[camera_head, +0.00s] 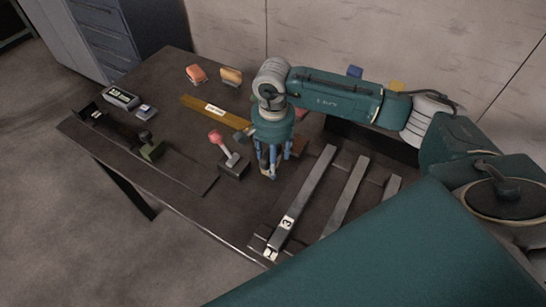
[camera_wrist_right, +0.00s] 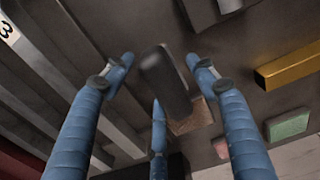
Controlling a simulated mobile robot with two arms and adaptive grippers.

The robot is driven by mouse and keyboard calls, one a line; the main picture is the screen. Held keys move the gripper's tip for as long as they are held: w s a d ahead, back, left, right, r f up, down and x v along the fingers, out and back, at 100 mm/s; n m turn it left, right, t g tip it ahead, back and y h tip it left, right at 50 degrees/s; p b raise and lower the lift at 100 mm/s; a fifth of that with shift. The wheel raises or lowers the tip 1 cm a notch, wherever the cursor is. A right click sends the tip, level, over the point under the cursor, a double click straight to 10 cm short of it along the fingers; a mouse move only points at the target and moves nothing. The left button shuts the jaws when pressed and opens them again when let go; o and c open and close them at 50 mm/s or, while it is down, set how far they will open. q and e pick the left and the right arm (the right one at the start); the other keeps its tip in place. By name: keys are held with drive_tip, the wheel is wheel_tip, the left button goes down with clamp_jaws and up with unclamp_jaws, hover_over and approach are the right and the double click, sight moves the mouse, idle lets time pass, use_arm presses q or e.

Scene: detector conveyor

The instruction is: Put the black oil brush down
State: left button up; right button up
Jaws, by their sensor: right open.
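The black oil brush shows in the right wrist view as a dark rounded handle (camera_wrist_right: 165,82) with a brown block-like part (camera_wrist_right: 194,118) at its lower end. My right gripper (camera_head: 270,168) points down over the table in the head view. Its blue fingers are spread apart around the dark handle, with gaps visible in the right wrist view. In the head view the fingers mostly hide the brush; a brown bit (camera_head: 298,146) shows just right of them. I cannot tell exactly how the brush rests on the table. My left gripper is not in view.
The dark table (camera_head: 180,85) carries a rail marked 3 (camera_head: 305,200) right of the gripper. A red-knobbed lever (camera_head: 228,152) stands close on the left, with a yellow bar (camera_head: 212,111) behind. Orange blocks (camera_head: 196,74) lie at the back.

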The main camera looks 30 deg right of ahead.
wheel_tip(320, 180, up, 11)
drive_tip(key=b, duration=0.3)
drive_tip(key=shift+r, duration=0.65)
drive_tip(key=shift+s+f, duration=0.1)
